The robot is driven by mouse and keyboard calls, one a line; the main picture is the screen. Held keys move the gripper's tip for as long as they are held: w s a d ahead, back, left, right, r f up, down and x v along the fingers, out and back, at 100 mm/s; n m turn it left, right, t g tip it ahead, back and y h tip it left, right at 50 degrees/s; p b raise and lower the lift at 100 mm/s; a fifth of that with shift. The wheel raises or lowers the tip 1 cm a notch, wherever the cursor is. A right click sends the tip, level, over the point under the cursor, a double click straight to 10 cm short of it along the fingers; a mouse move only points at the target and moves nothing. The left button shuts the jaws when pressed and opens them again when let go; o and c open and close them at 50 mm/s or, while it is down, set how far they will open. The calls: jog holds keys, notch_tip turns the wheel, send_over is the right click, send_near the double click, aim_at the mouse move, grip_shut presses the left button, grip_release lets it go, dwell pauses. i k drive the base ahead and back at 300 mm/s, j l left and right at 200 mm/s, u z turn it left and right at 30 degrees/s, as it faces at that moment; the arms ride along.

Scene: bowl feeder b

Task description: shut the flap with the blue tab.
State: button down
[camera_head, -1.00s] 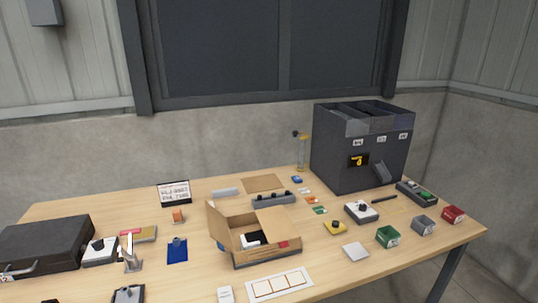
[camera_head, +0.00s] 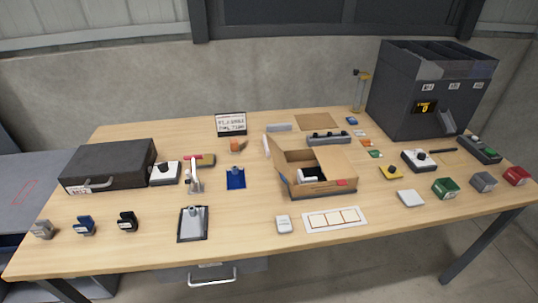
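An open cardboard box (camera_head: 313,189) stands on the table right of the middle. Its left flap (camera_head: 277,157) stands up and leans outward. Another flap (camera_head: 334,162) lies over the right part of the box. Dark and white contents (camera_head: 309,174) show in the uncovered part. A small red mark (camera_head: 342,183) is on the right of the front side. I cannot make out a blue tab on any flap at this size. My gripper is not in view.
A black case (camera_head: 108,166) lies at the left, and a dark bin machine (camera_head: 425,105) stands at the back right. A white framed strip (camera_head: 334,219) and a small white device (camera_head: 284,224) lie before the box. The table front (camera_head: 240,247) between them and the clipboard is mostly clear.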

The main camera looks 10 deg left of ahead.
aim_at(279, 163)
jog(key=j+z, duration=0.1)
jog(key=j, duration=0.4)
jog(key=k+j+z, duration=0.1)
jog(key=j, duration=0.45)
jog(key=k+j+z, duration=0.1)
jog(key=j, duration=0.4)
jog(key=k+j+z, duration=0.1)
jog(key=j, duration=0.4)
jog(key=k+j+z, duration=0.1)
jog(key=j, duration=0.4)
jog(key=k+j+z, duration=0.1)
jog(key=j, duration=0.35)
jog(key=k+j+z, duration=0.1)
jog(key=j, duration=0.4)
jog(key=k+j+z, duration=0.1)
jog(key=k+j, duration=0.2)
jog(key=j, duration=0.15)
jog(key=i+l+u, duration=0.1)
jog(key=i+l, duration=0.15)
jog(key=i+l+u, duration=0.1)
jog(key=i+l, duration=0.15)
jog(key=l, duration=0.25)
jog(key=i+l+u, duration=0.1)
jog(key=i+l, duration=0.15)
jog(key=l, duration=0.15)
